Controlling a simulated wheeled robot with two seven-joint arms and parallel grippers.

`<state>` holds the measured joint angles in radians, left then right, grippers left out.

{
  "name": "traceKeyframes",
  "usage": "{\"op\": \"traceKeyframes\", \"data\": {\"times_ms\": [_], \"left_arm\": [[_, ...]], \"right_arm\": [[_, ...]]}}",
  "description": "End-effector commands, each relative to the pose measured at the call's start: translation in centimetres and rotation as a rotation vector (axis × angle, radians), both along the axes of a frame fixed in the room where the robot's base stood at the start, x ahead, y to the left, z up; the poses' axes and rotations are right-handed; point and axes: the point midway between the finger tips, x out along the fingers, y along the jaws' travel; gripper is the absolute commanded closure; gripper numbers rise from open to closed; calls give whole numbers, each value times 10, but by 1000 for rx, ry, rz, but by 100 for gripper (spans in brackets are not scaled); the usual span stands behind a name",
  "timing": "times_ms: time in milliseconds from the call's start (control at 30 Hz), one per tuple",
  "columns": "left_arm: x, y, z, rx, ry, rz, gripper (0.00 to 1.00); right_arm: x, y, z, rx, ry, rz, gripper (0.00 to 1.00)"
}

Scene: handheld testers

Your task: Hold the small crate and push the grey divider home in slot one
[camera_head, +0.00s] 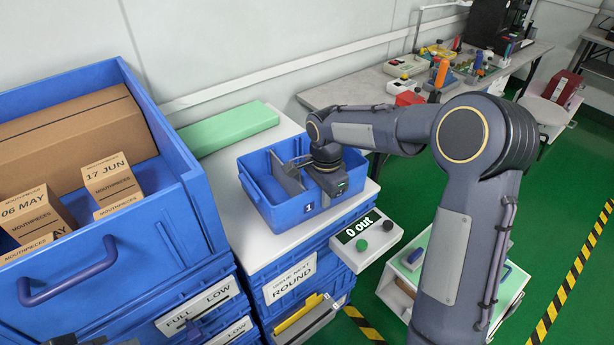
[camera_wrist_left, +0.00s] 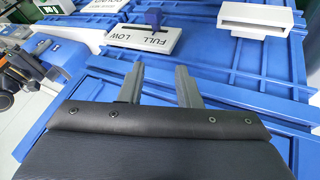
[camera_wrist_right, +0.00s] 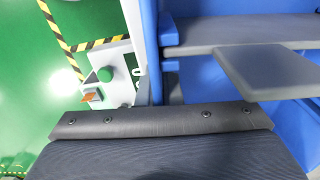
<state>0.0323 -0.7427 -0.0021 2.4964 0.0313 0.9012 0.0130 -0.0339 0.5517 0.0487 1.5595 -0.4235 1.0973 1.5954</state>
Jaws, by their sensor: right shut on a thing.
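The small blue crate (camera_head: 258,202), marked 1 on its front, stands on the white top (camera_head: 275,240). A grey divider (camera_head: 290,180) stands in it, its upper part showing above the crate floor. I cannot tell how deep it sits in its slot. My right gripper (camera_head: 322,168) is shut on the crate's near right wall, which also shows in the right wrist view (camera_wrist_right: 149,40). That view shows a grey plate (camera_wrist_right: 270,72) close by and a longer grey strip (camera_wrist_right: 240,33) across the crate. My left gripper (camera_wrist_left: 158,75) is open and empty, in front of blue bins.
A large blue bin (camera_head: 150,110) with cartons stands at left. A cluttered bench (camera_head: 370,85) stands at the back.

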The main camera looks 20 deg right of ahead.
Motion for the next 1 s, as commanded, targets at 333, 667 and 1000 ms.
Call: {"op": "traceKeyframes", "data": {"times_ms": [333,667,1000], "left_arm": [[0,0,0,0,0,0,70],[0,0,0,0,0,0,70],[0,0,0,0,0,0,70]], "right_arm": [[0,0,0,0,0,0,72],[0,0,2,0,-1,0,69],[1,0,59,0,-6,0,69]]}}
